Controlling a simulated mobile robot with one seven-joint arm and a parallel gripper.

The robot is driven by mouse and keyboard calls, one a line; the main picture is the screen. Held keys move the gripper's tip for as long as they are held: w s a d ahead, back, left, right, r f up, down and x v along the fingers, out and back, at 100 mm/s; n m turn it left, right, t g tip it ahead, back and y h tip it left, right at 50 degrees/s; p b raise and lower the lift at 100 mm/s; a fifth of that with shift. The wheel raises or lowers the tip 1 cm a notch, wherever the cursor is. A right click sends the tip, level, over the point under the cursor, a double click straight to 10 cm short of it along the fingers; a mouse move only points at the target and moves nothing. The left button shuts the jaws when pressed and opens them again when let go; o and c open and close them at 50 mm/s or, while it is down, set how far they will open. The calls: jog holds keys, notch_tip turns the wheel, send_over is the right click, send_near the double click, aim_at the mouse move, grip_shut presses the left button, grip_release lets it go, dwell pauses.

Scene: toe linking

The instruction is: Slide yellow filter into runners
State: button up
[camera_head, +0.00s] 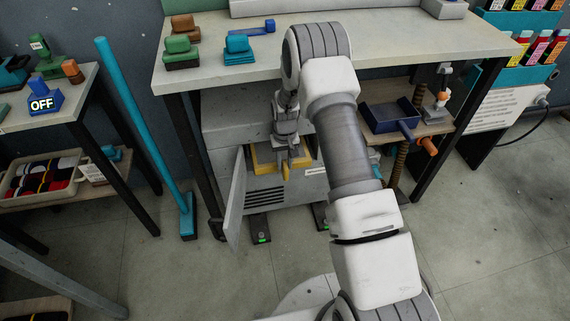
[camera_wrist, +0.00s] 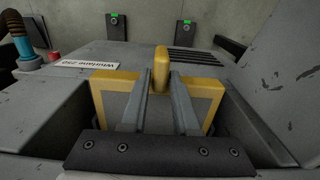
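The yellow filter (camera_head: 262,165) is a flat yellow-framed panel with a grey middle and a yellow handle. It is at the opening of the grey machine (camera_head: 228,132) under the bench. In the wrist view the filter (camera_wrist: 103,84) lies across a recess between grey walls. My gripper (camera_head: 287,143) is above the filter in the head view. In the wrist view its two fingers (camera_wrist: 161,78) stand close on either side of the handle and appear shut on it. The runners cannot be made out, and I cannot tell whether the filter's edges sit in them.
The machine's grey door (camera_head: 236,205) stands open at the left. A teal broom (camera_head: 140,120) leans left of the bench (camera_head: 385,35). A blue dustpan (camera_head: 390,117) lies on the shelf at right. The wrist view shows a red knob (camera_wrist: 53,56) beside a label. Floor in front is clear.

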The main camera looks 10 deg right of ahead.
jog(key=o, duration=0.4)
jog(key=shift+w, duration=0.1)
jog(key=shift+s+f+p, duration=0.1)
jog(key=shift+s+p, duration=3.65)
jog(key=shift+s, duration=3.9)
